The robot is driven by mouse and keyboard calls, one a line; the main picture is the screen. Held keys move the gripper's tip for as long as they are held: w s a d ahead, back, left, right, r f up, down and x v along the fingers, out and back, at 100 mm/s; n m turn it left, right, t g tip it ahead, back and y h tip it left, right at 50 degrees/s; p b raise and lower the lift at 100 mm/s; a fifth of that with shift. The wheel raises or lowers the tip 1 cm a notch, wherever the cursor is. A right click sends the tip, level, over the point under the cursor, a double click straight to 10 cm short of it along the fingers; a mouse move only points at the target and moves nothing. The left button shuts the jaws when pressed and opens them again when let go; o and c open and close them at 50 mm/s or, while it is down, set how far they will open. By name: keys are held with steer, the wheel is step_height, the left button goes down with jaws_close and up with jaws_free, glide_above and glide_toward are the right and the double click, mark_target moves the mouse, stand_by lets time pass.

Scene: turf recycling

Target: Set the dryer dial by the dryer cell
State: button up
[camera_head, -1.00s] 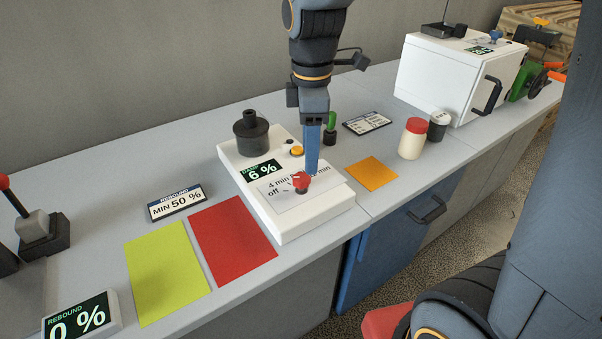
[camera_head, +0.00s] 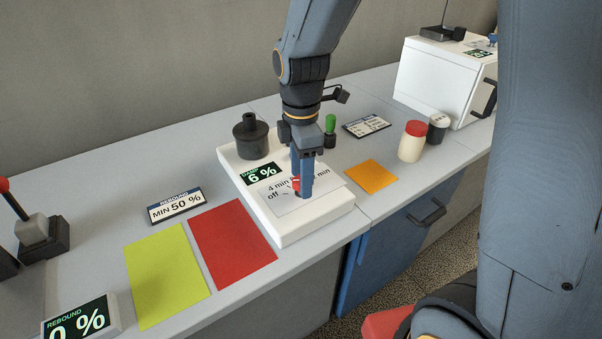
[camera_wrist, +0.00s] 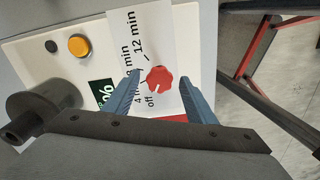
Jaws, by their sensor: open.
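The white dryer cell unit (camera_head: 318,219) sits on the bench with a "DAMP 6 %" display (camera_head: 262,173). On its printed plate, marked "off", "4 min" and "12 min", is the red dial (camera_head: 295,185); it also shows in the wrist view (camera_wrist: 159,79). My gripper (camera_head: 304,192) points down over the dial and hides part of it in the head view. In the wrist view my gripper (camera_wrist: 160,78) is open, with a blue finger on either side of the dial and gaps visible. I cannot tell whether a finger touches it.
A dark cylinder (camera_head: 250,136) stands at the unit's back. Red (camera_head: 232,243), yellow-green (camera_head: 166,272) and orange (camera_head: 371,176) mats lie flat on the bench.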

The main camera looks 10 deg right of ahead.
steer(key=c, duration=1)
steer(key=shift+c, duration=0.2)
steer(key=shift+r+m+p, duration=0.1)
steer(key=shift+m+p, duration=0.25)
steer(key=shift+m, duration=0.15)
steer(key=m+p, duration=0.2)
steer(key=m, duration=0.1)
steer(key=shift+r+m+p, duration=0.1)
steer(key=shift+m+p, duration=0.3)
steer(key=m+p, duration=0.3)
steer(key=m, duration=0.2)
steer(key=m+p, duration=0.3)
steer(key=m, duration=0.4)
steer(key=shift+m, duration=0.3)
steer(key=m+p, duration=0.2)
steer(key=m, duration=0.4)
steer(key=shift+w, duration=0.1)
steer(key=shift+m, duration=0.4)
